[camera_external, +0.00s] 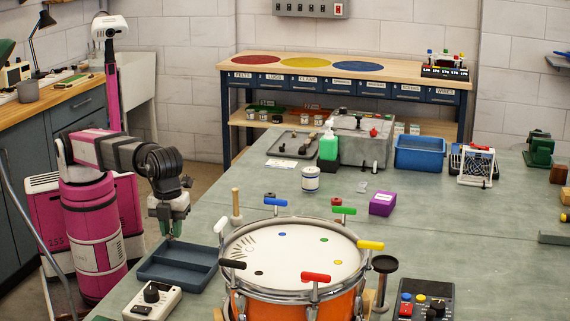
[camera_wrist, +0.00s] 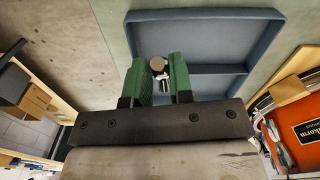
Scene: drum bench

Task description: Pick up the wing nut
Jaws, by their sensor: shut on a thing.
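My gripper (camera_external: 171,226) is at the left side of the bench, above the back left edge of the blue-grey divided tray (camera_external: 178,278). In the wrist view, its two green fingers (camera_wrist: 160,82) are closed on a small metal piece, which I take for the wing nut (camera_wrist: 157,63). It shows a round brownish end and a silvery part between the fingertips; its wings are not clear. The tray (camera_wrist: 262,45) lies beyond the fingers in the wrist view, and its visible floor looks bare. The wing nut is too small to make out in the external view.
A snare drum (camera_external: 295,255) with several coloured T-handles stands right of the tray. A wooden peg (camera_external: 236,206) stands behind the tray, and a white device with a knob (camera_external: 152,300) sits in front. A blue bin (camera_external: 420,153) is farther back.

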